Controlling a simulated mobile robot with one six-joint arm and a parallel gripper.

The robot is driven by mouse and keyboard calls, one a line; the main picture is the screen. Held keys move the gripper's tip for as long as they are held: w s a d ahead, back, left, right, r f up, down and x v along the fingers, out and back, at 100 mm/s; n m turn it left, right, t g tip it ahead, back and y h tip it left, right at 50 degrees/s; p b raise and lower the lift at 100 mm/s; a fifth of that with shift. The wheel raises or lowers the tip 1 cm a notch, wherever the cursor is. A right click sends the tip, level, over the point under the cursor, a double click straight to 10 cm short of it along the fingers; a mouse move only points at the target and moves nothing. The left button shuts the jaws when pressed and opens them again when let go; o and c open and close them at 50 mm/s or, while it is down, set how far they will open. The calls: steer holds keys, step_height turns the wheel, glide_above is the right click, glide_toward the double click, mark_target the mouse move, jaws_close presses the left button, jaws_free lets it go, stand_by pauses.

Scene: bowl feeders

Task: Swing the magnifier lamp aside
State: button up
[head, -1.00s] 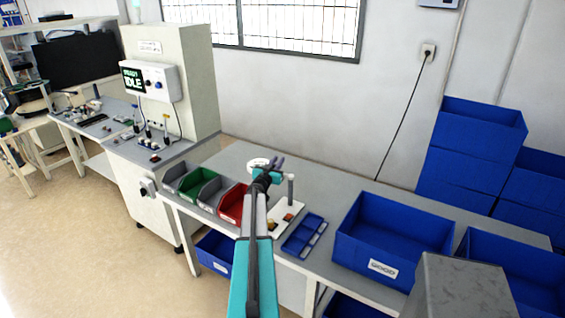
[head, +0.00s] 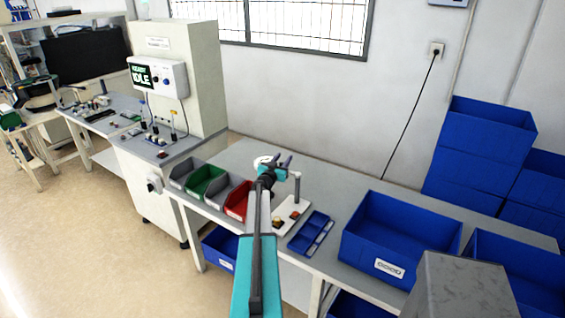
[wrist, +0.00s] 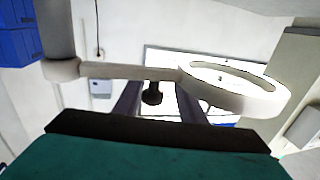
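The magnifier lamp has a white ring head (wrist: 235,88) on a pale arm (wrist: 125,71) that joins an upright post (wrist: 58,35) at the left of the wrist view. A dark knob (wrist: 152,93) hangs below the lamp arm. My gripper (wrist: 158,100) is open, its two dark fingers apart, with the knob appearing between them; I cannot tell whether they touch it. In the head view my gripper (head: 281,162) partly covers the lamp. The ring (head: 262,160) shows to its left and the post (head: 297,186) to its right, on a white base (head: 291,212).
Red, grey and green bins (head: 208,186) stand left of the lamp. A small blue divided tray (head: 311,234) and a large blue crate (head: 400,238) stand to its right. A machine cabinet (head: 185,80) stands at the left. The bench behind the lamp is clear.

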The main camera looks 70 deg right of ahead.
steer(key=shift+s+a+f, duration=0.1)
steer(key=shift+s, duration=0.1)
steer(key=w+a+b, duration=0.1)
steer(key=a+b, duration=0.2)
steer(key=a, duration=1)
steer(key=shift+a+b, duration=0.3)
steer(key=shift+b, duration=0.1)
stand_by(0.7)
